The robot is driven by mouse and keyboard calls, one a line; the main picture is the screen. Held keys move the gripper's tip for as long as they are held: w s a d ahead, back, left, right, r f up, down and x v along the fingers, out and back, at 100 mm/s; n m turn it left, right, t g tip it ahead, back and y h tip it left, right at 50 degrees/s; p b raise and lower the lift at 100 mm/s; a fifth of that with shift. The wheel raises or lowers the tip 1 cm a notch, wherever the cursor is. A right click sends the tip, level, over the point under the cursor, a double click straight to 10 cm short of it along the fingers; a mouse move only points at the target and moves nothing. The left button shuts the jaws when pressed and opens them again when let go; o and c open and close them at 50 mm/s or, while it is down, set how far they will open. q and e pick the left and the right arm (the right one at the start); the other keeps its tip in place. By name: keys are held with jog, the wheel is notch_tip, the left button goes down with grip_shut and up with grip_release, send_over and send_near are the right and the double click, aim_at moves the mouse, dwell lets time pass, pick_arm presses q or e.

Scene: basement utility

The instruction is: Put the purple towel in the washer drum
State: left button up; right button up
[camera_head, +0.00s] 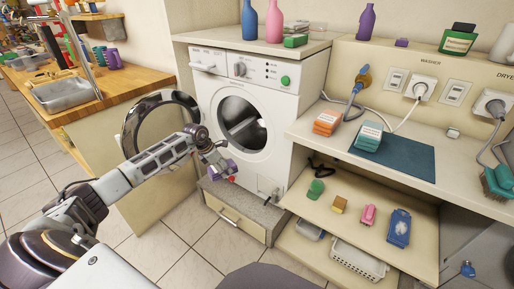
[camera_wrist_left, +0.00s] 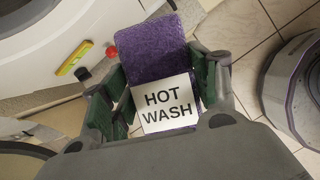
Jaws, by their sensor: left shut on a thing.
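The purple towel (camera_wrist_left: 152,50) is a folded block with a white "HOT WASH" label (camera_wrist_left: 166,113), seen close in the left wrist view. My left gripper (camera_wrist_left: 160,92) is shut on it, one dark green finger pad on each side. In the head view the left gripper (camera_head: 213,158) is in front of the washer, and only a small part of the towel (camera_head: 222,167) shows below the fingers. The white washer (camera_head: 283,125) has its round door (camera_head: 132,124) open to the left. The drum opening (camera_head: 241,122) is dark, above and behind the towel. My right gripper is not in view.
The open door stands beside my left forearm. A drawer plinth (camera_head: 240,212) is under the washer. To the right are a counter (camera_head: 321,143) and a lower shelf (camera_head: 332,206) with several small items. A wooden sink counter (camera_head: 120,88) is at left. Tiled floor is clear in front.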

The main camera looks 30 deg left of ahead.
pick_arm(q)
jog(key=a+f+n+y+b, duration=0.1)
jog(key=a+f+n+b, duration=0.1)
jog(key=a+n+b, duration=0.1)
jog(key=shift+w+a+n+t+y, duration=0.35)
jog(key=shift+a+n, duration=0.35)
jog(key=shift+a, duration=0.65)
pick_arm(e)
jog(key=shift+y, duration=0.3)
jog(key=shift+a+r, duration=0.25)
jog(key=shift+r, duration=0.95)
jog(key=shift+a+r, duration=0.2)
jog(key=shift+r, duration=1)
